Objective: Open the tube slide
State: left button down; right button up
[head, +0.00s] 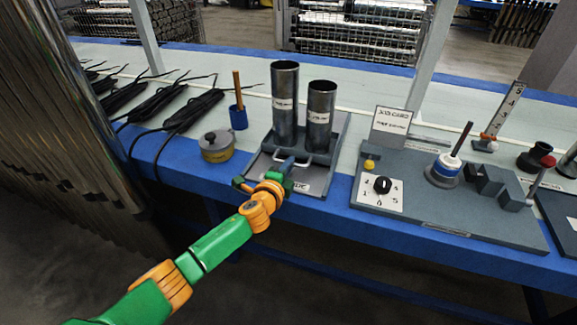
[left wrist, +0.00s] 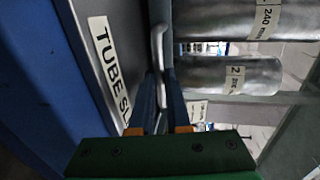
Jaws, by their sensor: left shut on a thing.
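The tube slide is a grey metal tray (head: 322,172) at the front of the bench, with a "TUBE SLIDE" label (left wrist: 110,62) in the left wrist view. Two upright metal tubes, a taller one (head: 285,105) and a shorter one (head: 320,115), stand at its back. A pale bar handle (head: 280,157) rises in front of the tubes; it also shows in the left wrist view (left wrist: 158,42). My left gripper (head: 286,167) reaches the handle from the front. Its blue fingers (left wrist: 161,88) are shut on the handle. My right gripper is in neither view.
A small lidded pot (head: 215,147) and a blue cup with a wooden stick (head: 238,117) stand left of the slide. A grey board with a dial (head: 382,186) and several fittings lies to the right. Black cables (head: 188,110) lie far left. The blue front edge is close.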

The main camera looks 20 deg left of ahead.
pick_arm(q)
jog(key=c, duration=1.2)
grip_release()
jog(key=shift+o, duration=0.2)
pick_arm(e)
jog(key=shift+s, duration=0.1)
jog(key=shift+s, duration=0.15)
pick_arm(q)
jog(key=shift+s, duration=0.15)
jog(key=p+v, duration=0.2)
jog(key=v, duration=0.4)
jog(key=shift+r+p, duration=0.15)
jog(key=shift+p, duration=0.15)
jog(key=shift+s, duration=0.35)
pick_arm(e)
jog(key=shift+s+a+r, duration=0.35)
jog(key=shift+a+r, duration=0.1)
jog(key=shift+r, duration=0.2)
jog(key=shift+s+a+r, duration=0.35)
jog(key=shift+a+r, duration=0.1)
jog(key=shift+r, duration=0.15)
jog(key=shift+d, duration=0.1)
